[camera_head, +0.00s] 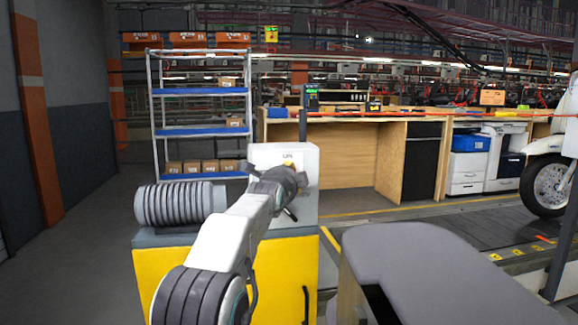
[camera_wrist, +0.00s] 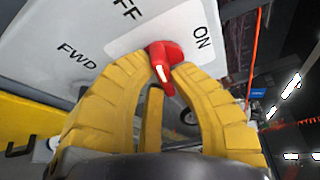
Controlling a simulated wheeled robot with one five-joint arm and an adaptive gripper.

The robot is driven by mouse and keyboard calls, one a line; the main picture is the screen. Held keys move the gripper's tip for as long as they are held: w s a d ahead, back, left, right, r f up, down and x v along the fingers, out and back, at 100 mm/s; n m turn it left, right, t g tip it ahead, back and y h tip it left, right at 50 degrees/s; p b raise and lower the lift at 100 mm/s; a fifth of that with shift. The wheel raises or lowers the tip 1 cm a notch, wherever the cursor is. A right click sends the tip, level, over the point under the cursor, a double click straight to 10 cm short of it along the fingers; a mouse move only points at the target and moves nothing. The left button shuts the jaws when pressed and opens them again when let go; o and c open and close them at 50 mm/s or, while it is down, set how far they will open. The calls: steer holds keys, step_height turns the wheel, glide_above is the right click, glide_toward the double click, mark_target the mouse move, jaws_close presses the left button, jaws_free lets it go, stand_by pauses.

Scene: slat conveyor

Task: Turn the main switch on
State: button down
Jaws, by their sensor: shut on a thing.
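The main switch is a red knob (camera_wrist: 165,53) with a pale stripe, on a white label plate (camera_wrist: 125,40) marked "ON" on the right and partly visible "OFF" on the left. My gripper (camera_wrist: 168,72) has its yellow fingers on both sides of the red knob and is shut on it. I cannot tell which mark the knob points to. In the head view my gripper (camera_head: 290,185) is against the front of the white control box (camera_head: 268,153) and hides the knob.
The box stands on a yellow base (camera_head: 285,275) beside a grey ribbed cylinder (camera_head: 180,204). A grey-topped block (camera_head: 425,265) stands close on the right. A blue-shelved rack (camera_head: 200,131) and wooden desks (camera_head: 350,165) are behind. A white scooter (camera_head: 550,165) is at the right edge.

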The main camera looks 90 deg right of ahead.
steer(key=shift+w, duration=0.1)
stand_by(0.3)
steer(key=c, duration=1.1)
jaws_free()
steer(key=shift+a, duration=0.1)
steer(key=v, duration=1.1)
steer(key=shift+a, duration=0.35)
steer(key=shift+o, duration=0.3)
steer(key=shift+w+r, duration=0.1)
